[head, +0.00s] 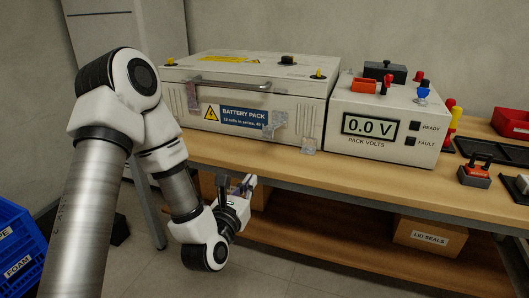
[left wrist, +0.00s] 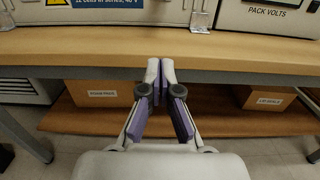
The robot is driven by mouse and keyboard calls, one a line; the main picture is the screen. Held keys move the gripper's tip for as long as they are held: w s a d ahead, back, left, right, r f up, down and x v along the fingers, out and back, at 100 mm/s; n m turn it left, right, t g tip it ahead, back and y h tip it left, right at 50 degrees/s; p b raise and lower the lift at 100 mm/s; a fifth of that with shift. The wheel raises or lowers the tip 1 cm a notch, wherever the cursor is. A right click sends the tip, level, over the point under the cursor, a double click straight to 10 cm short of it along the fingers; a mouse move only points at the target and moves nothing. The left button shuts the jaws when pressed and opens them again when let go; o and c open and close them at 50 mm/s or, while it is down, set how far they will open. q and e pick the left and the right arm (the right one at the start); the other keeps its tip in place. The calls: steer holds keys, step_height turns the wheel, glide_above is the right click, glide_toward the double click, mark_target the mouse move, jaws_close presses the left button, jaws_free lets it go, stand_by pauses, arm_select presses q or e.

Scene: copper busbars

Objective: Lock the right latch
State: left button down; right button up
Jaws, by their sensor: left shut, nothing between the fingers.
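The battery pack (head: 250,85) is a cream box with a closed lid, a front handle and a blue label, standing on the bench. A pale, shiny latch-like piece (head: 273,123) is on its front to the right of the label; whether it is locked I cannot tell. Another clear piece (head: 309,146) is at the box's lower right corner, and a bright metal bracket shows there in the left wrist view (left wrist: 200,18). My left gripper (head: 246,184) is shut and empty, in front of and below the bench edge, apart from the box. My right gripper is out of view.
A volt meter box (head: 384,125) reading 0.0 V stands right of the pack. The wooden bench edge (left wrist: 230,65) lies just beyond my left fingers. Cartons (head: 430,236) stand on the lower shelf. A blue crate (head: 18,250) is at lower left.

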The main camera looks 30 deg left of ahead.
mark_target(263, 163)
arm_select(q)
steer(key=b+x, duration=0.2)
steer(key=x, duration=0.7)
steer(key=shift+w+f, duration=0.1)
steer(key=shift+w, duration=0.2)
steer(key=r, duration=0.2)
steer(key=w+r+b, duration=0.1)
steer(key=r, duration=0.1)
steer(key=shift+w+a, duration=0.15)
steer(key=shift+r, duration=0.1)
